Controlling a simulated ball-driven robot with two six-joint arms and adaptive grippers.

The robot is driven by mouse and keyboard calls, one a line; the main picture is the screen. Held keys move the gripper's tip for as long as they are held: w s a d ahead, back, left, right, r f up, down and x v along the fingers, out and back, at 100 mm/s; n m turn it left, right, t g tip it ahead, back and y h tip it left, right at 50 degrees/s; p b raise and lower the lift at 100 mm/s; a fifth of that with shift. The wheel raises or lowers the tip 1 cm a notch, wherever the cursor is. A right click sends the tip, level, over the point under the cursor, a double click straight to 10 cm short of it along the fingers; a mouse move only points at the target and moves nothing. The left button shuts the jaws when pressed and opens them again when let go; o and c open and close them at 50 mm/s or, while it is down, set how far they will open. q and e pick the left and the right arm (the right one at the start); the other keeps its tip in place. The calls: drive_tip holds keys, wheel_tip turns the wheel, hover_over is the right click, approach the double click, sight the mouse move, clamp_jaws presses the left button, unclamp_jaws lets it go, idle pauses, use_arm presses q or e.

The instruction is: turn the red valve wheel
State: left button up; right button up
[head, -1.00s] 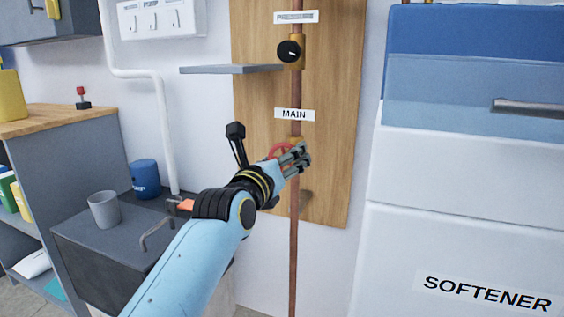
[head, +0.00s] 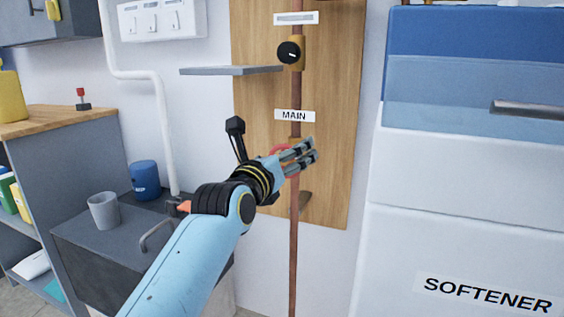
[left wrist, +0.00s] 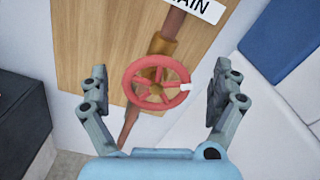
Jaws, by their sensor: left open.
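The red valve wheel (left wrist: 136,72) sits on a brass fitting on the copper pipe, under the MAIN label, and has a white mark on its right rim. In the head view most of the wheel (head: 277,149) is hidden behind my left gripper (head: 313,150). In the left wrist view my left gripper (left wrist: 158,92) is open, with one finger on each side of the wheel. Both fingers are apart from the rim in that view. My right gripper is in neither view.
A white softener cabinet (head: 450,210) stands on the right. A grey cup (head: 103,212) and blue canister (head: 145,180) stand at lower left.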

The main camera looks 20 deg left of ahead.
use_arm(q)
wheel_tip(320, 180, up, 9)
drive_tip(key=shift+f, duration=0.1)
idle(0.4)
